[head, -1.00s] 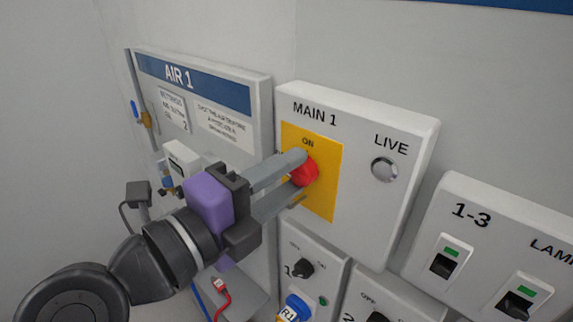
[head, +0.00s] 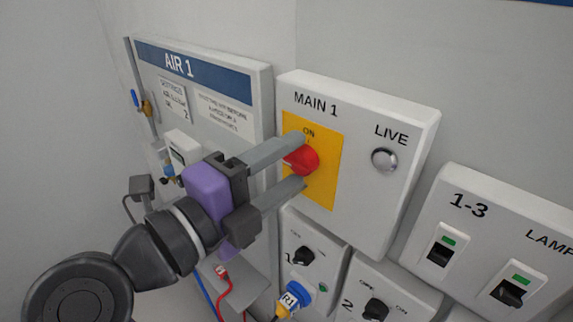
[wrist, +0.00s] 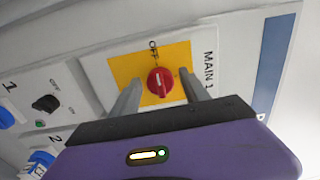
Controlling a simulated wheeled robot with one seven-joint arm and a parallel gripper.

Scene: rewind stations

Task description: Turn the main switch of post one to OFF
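The red main switch knob (head: 302,160) sits on a yellow plate (head: 322,180) on the MAIN 1 box (head: 378,200). In the wrist view the knob (wrist: 160,82) shows its raised bar roughly in line with the OFF label (wrist: 153,50). The ON label (head: 308,132) is above the knob in the head view. My gripper (head: 300,164) is open, with one finger on either side of the knob. In the wrist view there is a gap between the knob and each finger (wrist: 160,92).
The LIVE lamp (head: 384,160) on the box looks grey. The AIR 1 panel (head: 225,110) stands left. Smaller switch boxes, with a black knob (head: 304,256) and a blue R1 plug (head: 297,296), are below. The 1-3 breaker box (head: 470,240) is right.

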